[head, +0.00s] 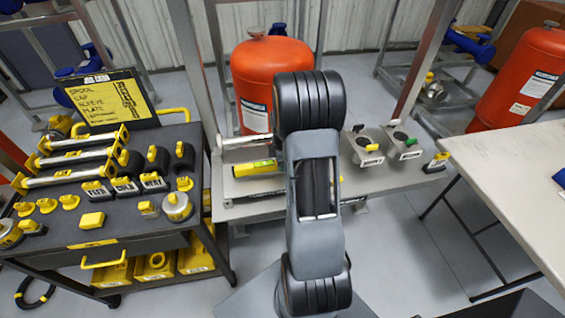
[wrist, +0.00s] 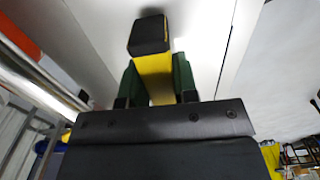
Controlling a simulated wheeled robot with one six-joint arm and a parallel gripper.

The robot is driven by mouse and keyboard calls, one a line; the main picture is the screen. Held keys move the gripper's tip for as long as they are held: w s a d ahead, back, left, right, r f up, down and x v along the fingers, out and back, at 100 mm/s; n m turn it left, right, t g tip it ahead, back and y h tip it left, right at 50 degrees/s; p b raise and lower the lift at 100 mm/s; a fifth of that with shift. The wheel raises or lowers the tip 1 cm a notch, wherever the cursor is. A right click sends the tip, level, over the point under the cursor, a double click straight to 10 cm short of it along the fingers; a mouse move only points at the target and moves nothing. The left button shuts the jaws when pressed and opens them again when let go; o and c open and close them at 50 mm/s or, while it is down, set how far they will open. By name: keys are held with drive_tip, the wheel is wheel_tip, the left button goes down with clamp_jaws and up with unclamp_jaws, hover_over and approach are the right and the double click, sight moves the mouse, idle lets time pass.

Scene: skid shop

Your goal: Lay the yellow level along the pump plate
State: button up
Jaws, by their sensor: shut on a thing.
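The yellow level (head: 255,168) with a green vial shows in the head view, left of my arm, low over or on the grey skid deck; its right part is hidden behind my arm. I cannot tell whether it touches the deck. In the wrist view my gripper (wrist: 157,82) has its green-padded fingers shut on a yellow bar with a black end block, which appears to be the level (wrist: 155,68). My gripper is hidden in the head view. The pump plate seems to be part of the grey deck (head: 235,208), but I cannot make out its edges.
A red tank (head: 270,72) stands behind the deck, with a silver pipe (head: 246,142) before it. Grey valve brackets (head: 363,150) stand right of my arm. A black tool cart (head: 130,232) with yellow-topped parts is at left, a pale table (head: 515,190) at right.

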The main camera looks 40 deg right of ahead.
drive_tip(key=shift+f, duration=0.25)
drive_tip(key=shift+f+b, duration=0.45)
drive_tip(key=shift+b, duration=0.15)
drive_tip(key=shift+f, duration=0.3)
idle(0.4)
drive_tip(key=o, duration=0.9)
drive_tip(key=shift+c, duration=0.4)
drive_tip(key=shift+r, duration=0.1)
